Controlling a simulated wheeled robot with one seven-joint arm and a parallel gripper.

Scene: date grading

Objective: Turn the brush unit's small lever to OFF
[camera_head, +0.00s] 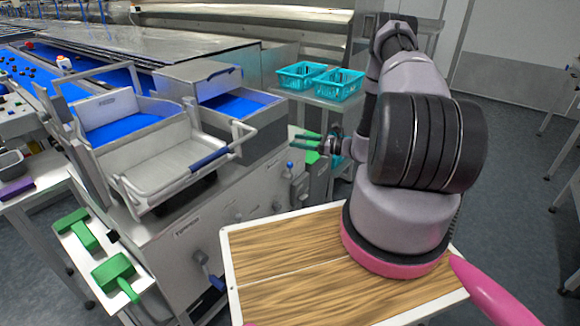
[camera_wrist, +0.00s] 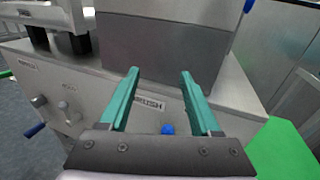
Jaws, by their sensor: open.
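The brush unit's small lever shows as a blue tip (camera_head: 289,164) at the right end of the grey machine's front in the head view. In the wrist view its blue tip (camera_wrist: 167,129) lies below a label (camera_wrist: 150,103) that seems to read BRUSH. My gripper (camera_head: 296,142) has teal fingers and is just above and beside the lever in the head view. In the wrist view my gripper (camera_wrist: 160,72) is open, with nothing between its fingertips. The lever's lower part is hidden by the gripper body in the wrist view. I cannot tell which setting it points to.
A larger blue-handled lever (camera_head: 203,257) and round knobs (camera_wrist: 38,101) are on the same machine front. A hinged tray (camera_head: 175,165) with a blue grip sticks out above. Teal baskets (camera_head: 340,83) stand behind. Green tools (camera_head: 116,270) lie on a left shelf.

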